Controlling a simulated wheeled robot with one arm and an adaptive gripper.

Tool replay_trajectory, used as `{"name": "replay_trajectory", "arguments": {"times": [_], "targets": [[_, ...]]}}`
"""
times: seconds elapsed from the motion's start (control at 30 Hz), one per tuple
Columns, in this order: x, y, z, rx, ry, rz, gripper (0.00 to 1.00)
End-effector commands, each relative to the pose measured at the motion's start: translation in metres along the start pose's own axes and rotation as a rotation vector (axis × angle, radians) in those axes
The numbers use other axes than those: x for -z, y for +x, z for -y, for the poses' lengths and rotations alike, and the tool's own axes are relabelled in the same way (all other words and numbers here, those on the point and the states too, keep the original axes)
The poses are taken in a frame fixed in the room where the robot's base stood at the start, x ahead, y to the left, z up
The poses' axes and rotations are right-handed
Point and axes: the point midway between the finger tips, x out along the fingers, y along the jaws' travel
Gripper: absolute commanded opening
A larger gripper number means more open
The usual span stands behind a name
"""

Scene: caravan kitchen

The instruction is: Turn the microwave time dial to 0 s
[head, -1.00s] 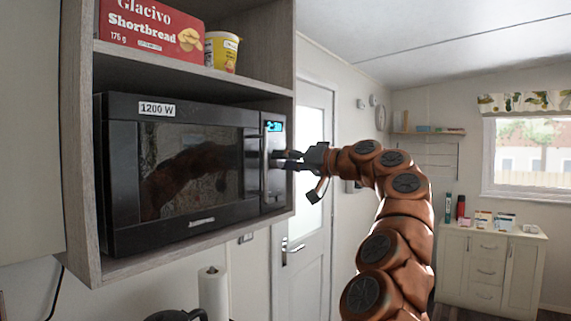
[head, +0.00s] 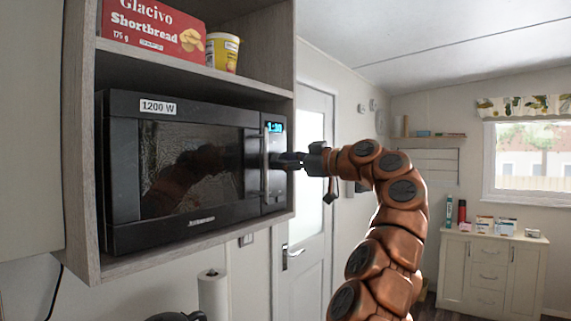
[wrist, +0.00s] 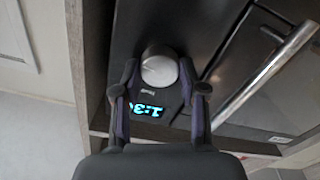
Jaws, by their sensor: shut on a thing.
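The black microwave (head: 185,215) sits in a wall cupboard, with a lit blue display (head: 274,127) at the top of its right-hand control panel. The display seems to read 1:30; in the wrist view its digits (wrist: 147,110) are partly hidden. The round silver dial (wrist: 159,62) shows between my fingertips in the wrist view. My gripper (wrist: 159,78) is shut on this dial, with one finger on each side. In the head view my gripper (head: 278,160) reaches the panel from the right and hides the dial.
The vertical door handle (head: 265,165) is close left of my gripper; it shows as a silver bar in the wrist view (wrist: 265,80). A shortbread box (head: 152,30) and a yellow tub (head: 222,51) stand on the shelf above. Space right of the cupboard is open.

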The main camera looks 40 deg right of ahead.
Motion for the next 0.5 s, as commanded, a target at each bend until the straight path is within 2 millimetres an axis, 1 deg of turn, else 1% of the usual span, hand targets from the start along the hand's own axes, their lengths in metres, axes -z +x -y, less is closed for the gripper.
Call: {"name": "replay_trajectory", "arguments": {"times": [0.03,0.5], "targets": [[-0.0033,0.0006,0.0,0.0,-0.044,0.005,0.07],[-0.0032,0.0004,0.001,0.002,-0.49,0.006,0.07]]}}
